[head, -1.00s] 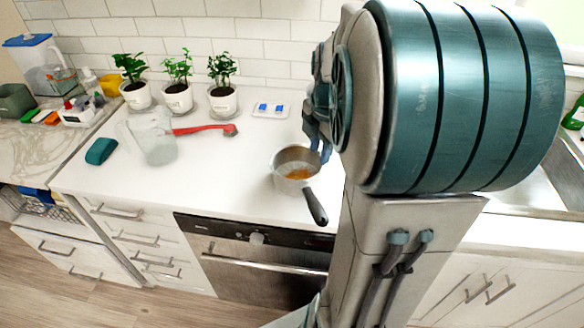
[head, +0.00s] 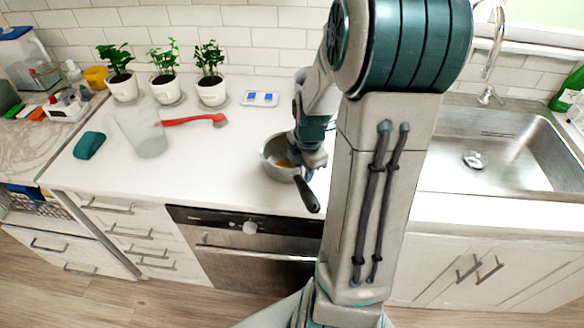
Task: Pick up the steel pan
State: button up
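The steel pan (head: 272,165) stands upright on the white counter above the oven, near its front edge. Something orange-brown lies inside it. Its black handle (head: 308,196) points toward the front right, over the counter's front edge. My gripper (head: 307,172) is at the pan's right side, over or beside the base of the handle. My wrist hides the pan's right rim and part of the handle. The fingers are too small and covered to tell whether they are open or touching the pan.
Left on the counter are a clear jug (head: 145,132), a red brush (head: 196,120) and a teal sponge (head: 89,145). Several potted plants (head: 212,90) and a blue-and-white item (head: 260,99) stand behind. The sink (head: 500,150) is at the right. Counter left of the pan is clear.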

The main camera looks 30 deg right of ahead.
jog(key=shift+f, duration=0.3)
grip_shut()
jog(key=shift+r, duration=0.1)
